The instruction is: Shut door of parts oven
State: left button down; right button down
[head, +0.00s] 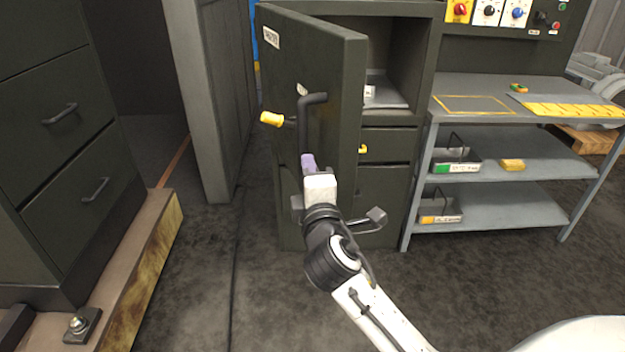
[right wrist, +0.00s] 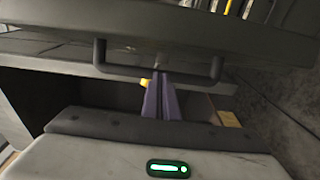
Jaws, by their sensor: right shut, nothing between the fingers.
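The parts oven's dark door (head: 335,80) stands open in the head view, its outer face with a label and a vertical bar handle (head: 304,130) toward me. A lever with a yellow grip (head: 271,119) sticks out left of the handle. The oven's open chamber (head: 393,50) shows behind the door's right edge. My right gripper (head: 308,163) is shut and empty, its purple fingertips at the lower end of the handle. In the right wrist view the fingers (right wrist: 161,97) reach toward the handle bar (right wrist: 120,71); I cannot tell if they touch. My left gripper is not in view.
A grey shelf bench (head: 480,95) with small bins stands right of the oven. A drawer cabinet (head: 60,110) on a wooden base and a grey panel (head: 205,100) stand on the left. The floor (head: 260,300) in front is clear.

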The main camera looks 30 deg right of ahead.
aim_at(328, 164)
jog(key=d, duration=0.2)
jog(key=s+d, duration=0.1)
jog(key=shift+s+d, duration=0.1)
jog(key=shift+d, duration=0.25)
jog(key=shift+d+f, duration=0.1)
